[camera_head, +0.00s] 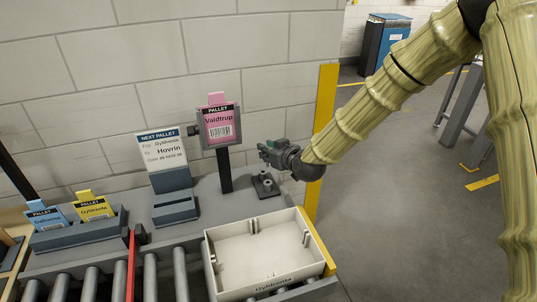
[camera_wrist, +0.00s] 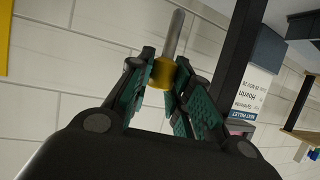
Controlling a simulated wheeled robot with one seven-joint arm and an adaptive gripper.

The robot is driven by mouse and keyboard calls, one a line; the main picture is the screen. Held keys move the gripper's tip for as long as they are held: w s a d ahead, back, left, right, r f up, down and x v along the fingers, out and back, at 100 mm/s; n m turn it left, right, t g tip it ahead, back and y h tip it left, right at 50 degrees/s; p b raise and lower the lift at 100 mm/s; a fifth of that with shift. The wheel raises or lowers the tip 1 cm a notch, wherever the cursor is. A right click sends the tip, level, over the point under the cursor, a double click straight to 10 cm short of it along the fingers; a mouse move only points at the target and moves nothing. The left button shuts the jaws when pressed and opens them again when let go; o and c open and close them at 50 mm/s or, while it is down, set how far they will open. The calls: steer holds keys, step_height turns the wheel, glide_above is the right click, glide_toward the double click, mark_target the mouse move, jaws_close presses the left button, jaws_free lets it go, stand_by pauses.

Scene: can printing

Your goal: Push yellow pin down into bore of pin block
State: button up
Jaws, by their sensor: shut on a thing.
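My gripper (camera_head: 268,151) is above the grey bench, in front of the block wall. In the wrist view my gripper (camera_wrist: 165,62) is shut on the yellow pin (camera_wrist: 164,73). The pin has a yellow collar between the fingers and a grey metal shank extending beyond the fingertips. I cannot make out the pin in the head view. A dark block with short round posts, apparently the pin block (camera_head: 265,186), sits on the bench below my gripper. The pin is apart from it. The bore is too small to make out.
A pink Valdtrup card (camera_head: 219,126) stands in a dark post-mounted holder left of my gripper. A white Hovrin sign (camera_head: 163,152) stands farther left. A cream tray (camera_head: 225,270) lies in front, by the rollers. A yellow post (camera_head: 324,125) rises at the right.

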mark_target(268, 166)
steer(key=shift+a, duration=0.1)
steer(key=shift+f, duration=0.1)
stand_by(0.4)
steer(key=shift+s+f, duration=0.1)
steer(key=shift+f, duration=0.05)
steer(key=shift+f+b, duration=0.2)
steer(key=shift+b, duration=0.2)
steer(key=shift+f+b, duration=1.65)
steer(key=shift+f, duration=0.9)
steer(key=shift+f+b, duration=1.8)
steer(key=shift+f, duration=0.45)
stand_by(0.5)
steer(key=shift+r, duration=0.2)
steer(key=shift+r+p, duration=0.95)
steer(key=shift+r, duration=0.9)
